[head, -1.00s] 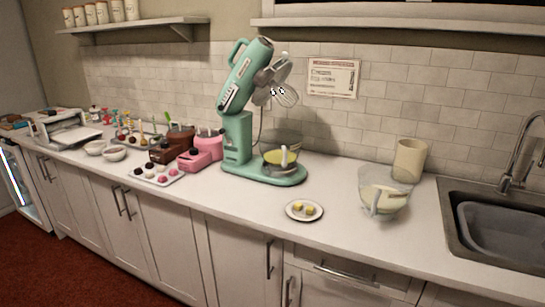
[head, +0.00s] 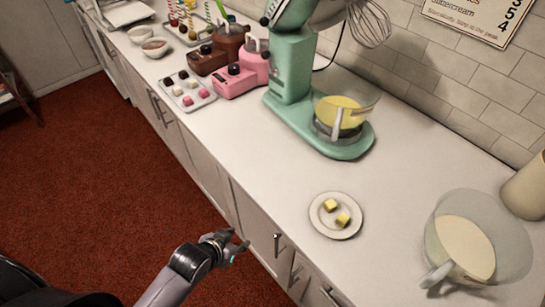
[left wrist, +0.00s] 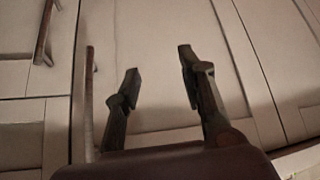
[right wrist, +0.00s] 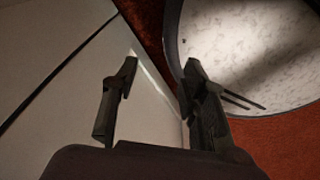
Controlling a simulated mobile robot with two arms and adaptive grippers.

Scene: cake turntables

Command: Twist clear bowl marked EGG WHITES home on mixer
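The mint-green mixer (head: 292,62) stands on the counter with its head tilted up and a wire whisk (head: 368,22) hanging clear. A clear bowl with yellow contents (head: 345,112) and a handle sits on the mixer base. Another clear bowl with pale cream contents (head: 480,235) stands at the right, its handle toward the front. I cannot read a label on either bowl. My left gripper (head: 236,246) is open and empty in front of the cabinets, below the counter; its fingers also show in the left wrist view (left wrist: 157,60). My right gripper (right wrist: 161,66) is open and empty, outside the head view.
A small plate (head: 318,219) with yellow cubes lies near the counter's front edge. A beige canister (head: 528,188) stands behind the right bowl. Pink (head: 240,70) and brown machines and a sweets tray (head: 204,98) are left of the mixer. A pale round surface (right wrist: 255,45) shows in the right wrist view.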

